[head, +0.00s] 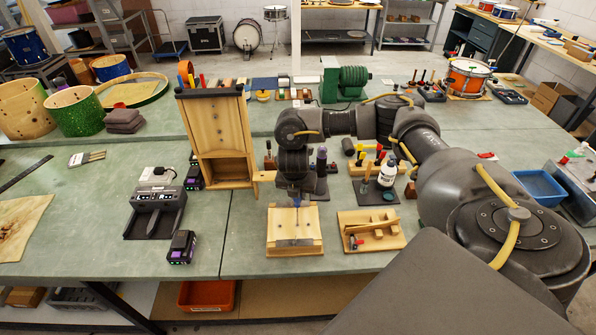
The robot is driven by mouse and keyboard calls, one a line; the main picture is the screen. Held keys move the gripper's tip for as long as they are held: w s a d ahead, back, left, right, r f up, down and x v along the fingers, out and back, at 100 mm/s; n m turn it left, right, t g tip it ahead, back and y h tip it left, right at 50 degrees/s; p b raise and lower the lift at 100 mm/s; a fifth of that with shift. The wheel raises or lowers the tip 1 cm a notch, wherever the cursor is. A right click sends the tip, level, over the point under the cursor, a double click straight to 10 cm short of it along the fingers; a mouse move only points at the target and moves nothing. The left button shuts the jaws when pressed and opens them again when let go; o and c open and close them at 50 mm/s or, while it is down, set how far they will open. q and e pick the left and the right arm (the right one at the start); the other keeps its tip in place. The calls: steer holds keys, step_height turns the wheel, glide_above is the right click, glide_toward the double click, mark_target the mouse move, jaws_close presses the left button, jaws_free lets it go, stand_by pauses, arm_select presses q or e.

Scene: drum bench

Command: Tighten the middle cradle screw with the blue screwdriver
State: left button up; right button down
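The wooden cradle block (294,245) sits near the front of the green bench, left of a wooden tray. My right gripper (297,197) reaches in from the right and points down above the block. A small blue part, seemingly the blue screwdriver's handle (297,202), shows between its fingers, with a thin shaft below it towards the block. The fingers appear closed on it. The screws are too small to tell apart, and I cannot tell whether the tip touches one. My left gripper is not in view.
A tall wooden cabinet (218,135) stands left of the gripper. A charger (158,203) and a battery (182,247) lie at left. A wooden tray (371,231) and a white bottle (387,173) stand at right.

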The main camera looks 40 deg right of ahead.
steer(key=m, duration=0.3)
steer(key=shift+s+g, duration=0.1)
steer(key=shift+g, duration=0.3)
steer(key=shift+r, duration=0.2)
